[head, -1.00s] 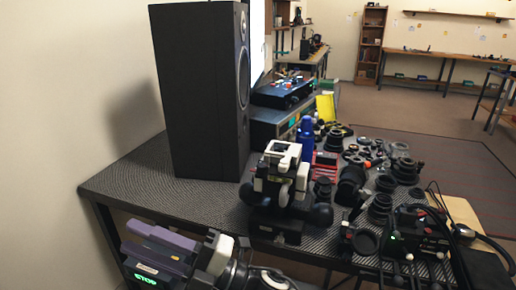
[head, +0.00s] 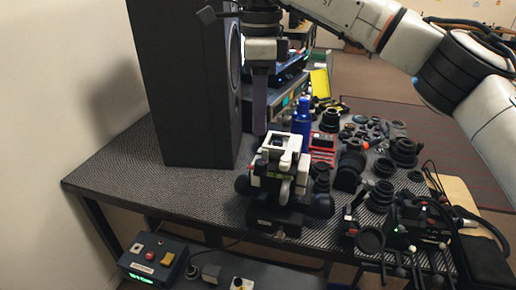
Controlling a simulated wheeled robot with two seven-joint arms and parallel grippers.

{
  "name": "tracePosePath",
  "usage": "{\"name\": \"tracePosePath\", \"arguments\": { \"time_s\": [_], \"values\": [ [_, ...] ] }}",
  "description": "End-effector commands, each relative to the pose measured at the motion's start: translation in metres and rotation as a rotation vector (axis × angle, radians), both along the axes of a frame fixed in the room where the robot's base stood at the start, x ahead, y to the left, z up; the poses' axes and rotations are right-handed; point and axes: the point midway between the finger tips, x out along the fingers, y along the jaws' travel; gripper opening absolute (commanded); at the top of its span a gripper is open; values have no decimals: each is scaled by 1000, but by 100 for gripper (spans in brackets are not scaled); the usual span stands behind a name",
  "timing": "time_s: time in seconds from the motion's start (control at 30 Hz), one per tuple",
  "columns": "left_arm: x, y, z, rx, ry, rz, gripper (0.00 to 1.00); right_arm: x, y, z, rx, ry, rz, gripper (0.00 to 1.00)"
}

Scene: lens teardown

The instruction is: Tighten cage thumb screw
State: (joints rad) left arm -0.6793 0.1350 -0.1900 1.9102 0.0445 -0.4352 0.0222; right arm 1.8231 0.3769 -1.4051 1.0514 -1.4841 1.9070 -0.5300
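A black and white camera-like assembly (head: 284,172), which may be the cage, stands on a black base (head: 278,224) near the table's front edge. A small light round part (head: 284,190) shows on its front; I cannot tell whether this is the thumb screw. My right arm comes in from the upper right. My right gripper (head: 260,128) points down, its tips just above and left of the assembly in the picture, with no clear contact. Its fingers overlap from this side, so the opening between them is hidden. My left gripper is not in view.
A tall black speaker (head: 180,90) stands left on the patterned table (head: 130,170). A blue bottle (head: 302,122), a red box (head: 322,146) and several lenses (head: 380,195) crowd the right. A control box (head: 152,260) sits lower left. The table's left part is clear.

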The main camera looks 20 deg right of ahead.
Motion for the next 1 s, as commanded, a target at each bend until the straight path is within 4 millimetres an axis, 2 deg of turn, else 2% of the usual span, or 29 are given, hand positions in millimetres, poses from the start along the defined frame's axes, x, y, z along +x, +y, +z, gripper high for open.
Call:
{"name": "tracePosePath", "arguments": {
  "time_s": [0.13,0.4,0.6,0.77,1.0],
  "values": [
    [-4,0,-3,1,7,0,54,-1,-4,-14,-12,2,-2,29],
    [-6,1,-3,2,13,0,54,-1,-3,-64,-8,2,-2,29],
    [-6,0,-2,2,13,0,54,-1,-2,-90,-6,0,-1,29],
    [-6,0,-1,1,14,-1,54,-1,-2,-98,-6,-2,-2,29],
    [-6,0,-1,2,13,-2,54,0,-2,-99,-5,-2,-2,29]
  ]
}}
